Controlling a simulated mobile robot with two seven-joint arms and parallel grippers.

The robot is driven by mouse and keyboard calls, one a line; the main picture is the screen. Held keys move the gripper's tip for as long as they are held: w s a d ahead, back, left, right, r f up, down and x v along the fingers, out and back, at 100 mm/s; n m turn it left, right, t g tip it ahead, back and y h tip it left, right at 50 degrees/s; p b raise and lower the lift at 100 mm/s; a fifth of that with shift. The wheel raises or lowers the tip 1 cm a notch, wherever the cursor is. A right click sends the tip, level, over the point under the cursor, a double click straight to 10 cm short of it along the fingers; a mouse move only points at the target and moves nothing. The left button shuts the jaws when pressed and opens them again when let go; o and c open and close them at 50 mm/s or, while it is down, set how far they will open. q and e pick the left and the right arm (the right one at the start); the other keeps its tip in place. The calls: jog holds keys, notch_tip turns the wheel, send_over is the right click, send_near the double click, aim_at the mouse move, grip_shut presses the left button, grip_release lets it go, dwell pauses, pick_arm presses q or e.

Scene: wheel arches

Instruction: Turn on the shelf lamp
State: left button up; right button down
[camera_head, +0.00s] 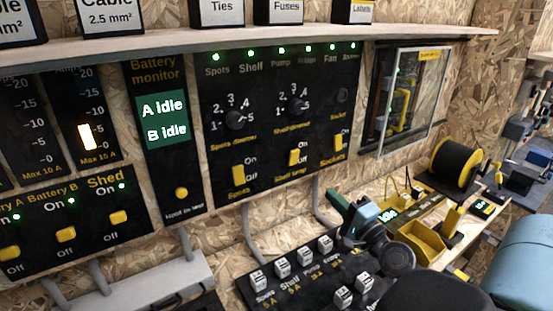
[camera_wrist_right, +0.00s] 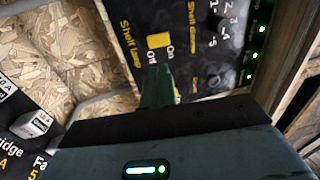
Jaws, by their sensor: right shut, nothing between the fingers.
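The shelf lamp switch (camera_head: 294,157) is a yellow rocker low on the black control panel, between the spots switch (camera_head: 238,175) and the sockets switch (camera_head: 338,142). I cannot tell which way it is set. My right gripper (camera_head: 338,198) is shut and empty, below and to the right of that switch in the head view. In the right wrist view the yellow switch (camera_wrist_right: 158,41) shows beside the words "Shelf lamp", just beyond the tip of my narrow shut fingers (camera_wrist_right: 158,72); they look apart from it. My left gripper is in neither view.
Two dimmer knobs (camera_head: 235,120) sit above the switches. A fuse block (camera_head: 300,262) juts out below the panel, close to my right arm. A yellow bin (camera_head: 422,240) and cable spool (camera_head: 457,160) stand at the right. A shelf (camera_head: 200,43) overhangs the panels.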

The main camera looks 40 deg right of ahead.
jog(key=shift+r, duration=0.3)
jog(key=p, duration=0.2)
send_near(295, 155)
jog(key=w, duration=0.3)
jog(key=w+r, duration=0.1)
jog(key=w, duration=0.1)
jog(key=shift+d, duration=0.1)
jog(key=shift+w+d, duration=0.1)
jog(key=shift+w, duration=0.75)
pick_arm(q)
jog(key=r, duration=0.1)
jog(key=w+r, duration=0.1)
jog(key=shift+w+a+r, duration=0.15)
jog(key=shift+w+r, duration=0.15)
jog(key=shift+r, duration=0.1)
